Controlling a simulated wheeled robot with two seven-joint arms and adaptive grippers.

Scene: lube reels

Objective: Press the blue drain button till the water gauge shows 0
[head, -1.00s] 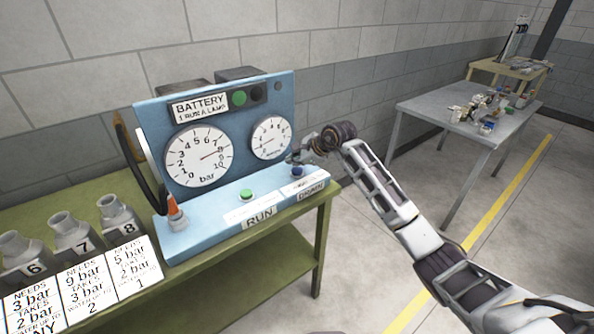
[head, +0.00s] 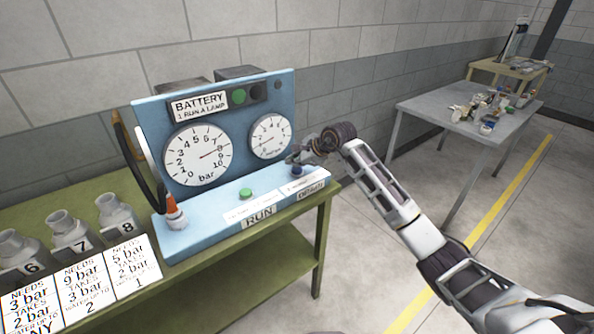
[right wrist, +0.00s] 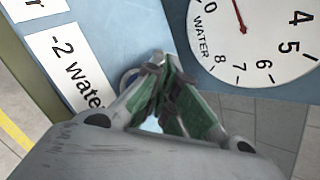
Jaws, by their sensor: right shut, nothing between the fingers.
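The blue drain button (head: 297,170) sits at the right end of the blue panel's ledge, behind a label reading DRAIN. My right gripper (head: 296,159) is shut and empty, with its fingertips just above or at the button; I cannot tell whether they touch. In the right wrist view the shut fingers (right wrist: 160,90) hide most of the button (right wrist: 128,76). The water gauge (head: 270,137) is the smaller dial; in the right wrist view (right wrist: 260,40) its red needle points a little past 0, its tip cut off. My left gripper is not in view.
A green RUN button (head: 246,194) is left of the drain button. The larger bar gauge (head: 198,155) reads about 8. An orange-tipped bottle (head: 174,212) stands at the panel's left end. Numbered jugs (head: 68,232) and cards are further left. A grey table (head: 420,106) stands at right.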

